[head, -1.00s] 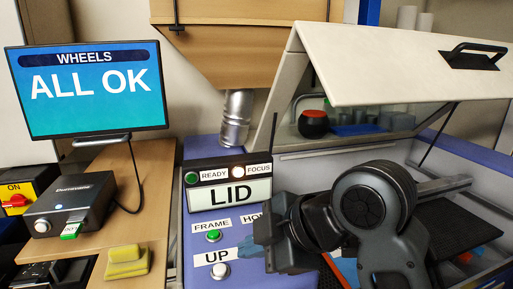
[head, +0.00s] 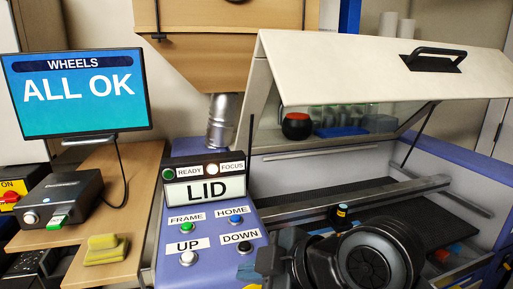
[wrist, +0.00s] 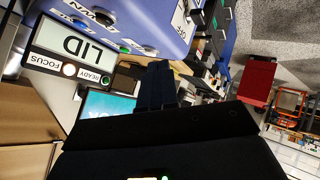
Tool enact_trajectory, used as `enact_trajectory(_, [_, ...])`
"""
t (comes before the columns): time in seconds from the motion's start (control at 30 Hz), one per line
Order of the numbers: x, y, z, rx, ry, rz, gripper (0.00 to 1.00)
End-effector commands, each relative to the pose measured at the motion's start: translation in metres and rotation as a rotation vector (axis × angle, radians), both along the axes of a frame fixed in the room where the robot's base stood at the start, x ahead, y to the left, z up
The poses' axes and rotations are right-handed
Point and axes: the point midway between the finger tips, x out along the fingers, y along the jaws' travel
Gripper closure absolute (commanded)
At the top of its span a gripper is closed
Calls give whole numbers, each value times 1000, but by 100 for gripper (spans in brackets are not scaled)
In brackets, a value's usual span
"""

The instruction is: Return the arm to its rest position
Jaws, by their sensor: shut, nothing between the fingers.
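My arm (head: 370,258) is folded low at the bottom of the head view, in front of the open laser machine. My gripper (wrist: 158,88) shows in the wrist view with its dark fingers together and nothing between them. In the head view its end is dark and partly cut off near the bottom edge, just right of the button panel. In the wrist view the panel with the LID sign (wrist: 72,47) appears upside down, apart from the fingers.
The machine's lid (head: 375,75) stands open above its bed (head: 340,194). The button panel (head: 207,245) has FRAME, HOME, UP and DOWN buttons. A monitor (head: 78,90) reads ALL OK. A yellow block (head: 105,250) and a black device (head: 60,197) sit on the wooden desk at left.

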Motion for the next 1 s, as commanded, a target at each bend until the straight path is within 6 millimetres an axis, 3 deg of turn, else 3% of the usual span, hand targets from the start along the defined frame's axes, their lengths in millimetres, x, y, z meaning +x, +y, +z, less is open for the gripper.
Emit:
enact_trajectory(0.27, [-19,-8,-40,162,62,-197,100])
enact_trajectory(0.47, [-48,-30,-80,320,112,-433,100])
enact_trajectory(0.7, [-98,-70,-119,465,138,-706,100])
enact_trajectory(1.0, [-180,-130,-143,581,103,-990,100])
